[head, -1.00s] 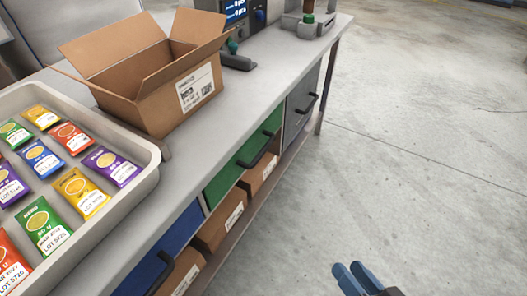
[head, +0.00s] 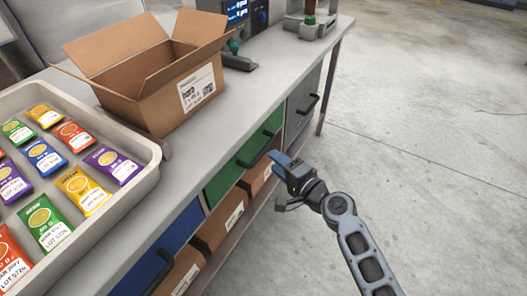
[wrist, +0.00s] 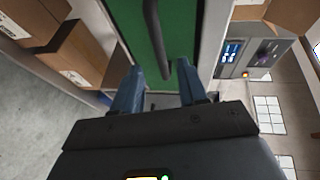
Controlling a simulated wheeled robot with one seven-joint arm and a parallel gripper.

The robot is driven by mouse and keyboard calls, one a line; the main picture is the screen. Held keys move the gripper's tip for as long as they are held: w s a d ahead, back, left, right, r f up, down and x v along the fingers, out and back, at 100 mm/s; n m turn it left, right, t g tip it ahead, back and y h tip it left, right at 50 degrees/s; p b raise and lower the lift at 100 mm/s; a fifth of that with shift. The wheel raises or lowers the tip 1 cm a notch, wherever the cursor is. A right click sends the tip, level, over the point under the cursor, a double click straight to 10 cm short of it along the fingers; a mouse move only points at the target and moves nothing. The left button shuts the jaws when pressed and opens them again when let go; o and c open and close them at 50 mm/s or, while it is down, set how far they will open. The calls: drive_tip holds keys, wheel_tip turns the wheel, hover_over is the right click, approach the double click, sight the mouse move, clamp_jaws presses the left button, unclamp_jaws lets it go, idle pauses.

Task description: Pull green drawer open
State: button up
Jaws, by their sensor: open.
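The green drawer (head: 236,166) sits under the grey bench top, between a blue drawer and a grey drawer, and looks shut. Its black bar handle (head: 257,149) is on its front. In the wrist view the green front (wrist: 130,22) and the handle (wrist: 156,38) lie ahead of my fingers. My gripper (head: 276,160) is open, close in front of the handle at its right end. In the wrist view its two blue fingers (wrist: 160,88) stand apart with the handle's end near the gap between them. I cannot tell whether they touch it.
A blue drawer (head: 160,250) and a grey drawer (head: 300,105) flank the green one. Cardboard boxes (head: 222,222) stand on a shelf below. An open carton (head: 150,90) and a tray of packets (head: 150,168) stand on the bench. The floor at right is clear.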

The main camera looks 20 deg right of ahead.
sight(263, 150)
drive_tip(key=x, duration=0.7)
drive_tip(key=shift+w, duration=0.15)
drive_tip(key=shift+c, duration=0.2)
clamp_jaws()
